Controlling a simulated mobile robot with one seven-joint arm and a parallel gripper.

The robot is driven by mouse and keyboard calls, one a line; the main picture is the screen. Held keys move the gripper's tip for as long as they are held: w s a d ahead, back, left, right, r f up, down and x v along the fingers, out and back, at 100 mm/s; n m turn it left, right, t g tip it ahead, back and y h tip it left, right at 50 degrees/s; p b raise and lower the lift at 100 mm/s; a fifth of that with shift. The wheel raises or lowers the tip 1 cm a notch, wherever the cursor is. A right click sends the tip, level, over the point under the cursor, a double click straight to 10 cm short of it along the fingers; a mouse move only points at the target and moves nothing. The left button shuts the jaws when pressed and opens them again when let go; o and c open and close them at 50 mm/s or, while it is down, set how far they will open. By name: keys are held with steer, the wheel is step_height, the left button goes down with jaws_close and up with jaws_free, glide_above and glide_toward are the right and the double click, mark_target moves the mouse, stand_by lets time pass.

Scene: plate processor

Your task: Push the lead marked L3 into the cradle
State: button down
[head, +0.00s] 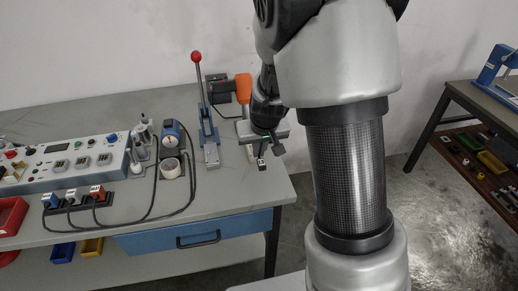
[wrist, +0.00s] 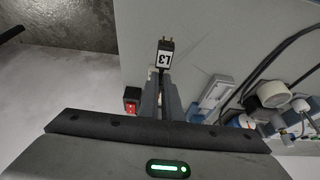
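The lead marked L3 (wrist: 165,57) is a small dark plug with a white label and two metal prongs. My gripper (wrist: 164,82) is shut on it, and the prongs point away from my fingers. In the head view my gripper (head: 262,150) is above the table's right end, with the lead's white label (head: 262,164) just below it. A dark rack (head: 78,216) in front of the control panel holds blue, white and red plugs with labels. I cannot tell which part is the cradle.
The grey table (head: 225,200) has a blue drawer (head: 190,236) below. A red-knobbed lever press (head: 208,130) stands left of my gripper. Further left are a round device (head: 172,135), a white ring (head: 171,167), dark cables and the control panel (head: 65,160). The table's front right is clear.

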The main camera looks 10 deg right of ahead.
step_height(320, 180, down, 2)
steer(key=shift+f+b, duration=0.15)
steer(key=shift+b, duration=0.5)
steer(key=shift+w+r+p, duration=0.3)
steer(key=shift+w, duration=0.6)
steer(key=shift+w+p, duration=0.35)
steer(key=shift+w, duration=3.75)
steer(key=shift+f+b, duration=0.65)
steer(key=shift+b, duration=0.05)
steer(key=c, duration=1.9)
jaws_free()
steer(key=shift+o, duration=0.2)
steer(key=shift+r, duration=0.1)
